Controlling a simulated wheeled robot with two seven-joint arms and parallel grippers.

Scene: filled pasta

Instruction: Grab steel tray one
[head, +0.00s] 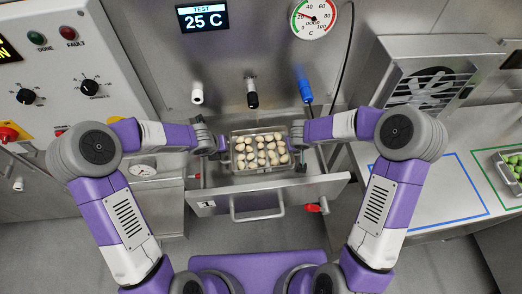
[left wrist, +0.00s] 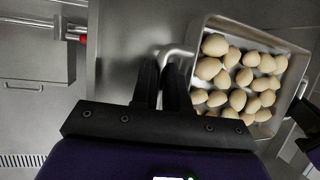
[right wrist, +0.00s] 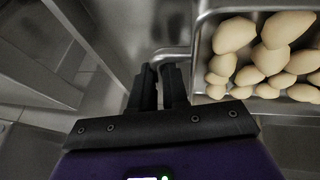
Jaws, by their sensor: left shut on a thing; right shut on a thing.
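The steel tray (head: 260,170) is filled with several pale, rounded pasta pieces and sits over the open drawer marked 1 in the head view. It also shows in the left wrist view (left wrist: 203,22) and the right wrist view (right wrist: 200,40). My left gripper (head: 222,144) is at the tray's left side, shut on a bent metal handle (left wrist: 178,50). My right gripper (head: 297,137) is at the right side, shut on the other handle (right wrist: 170,54). The tray looks about level. I cannot tell whether it touches the drawer bottom.
Probes (head: 252,95) hang behind the tray. At right, a counter (head: 400,215) has a blue-outlined free area and a tray of green pieces (head: 515,168). A fan unit (head: 410,75) stands behind.

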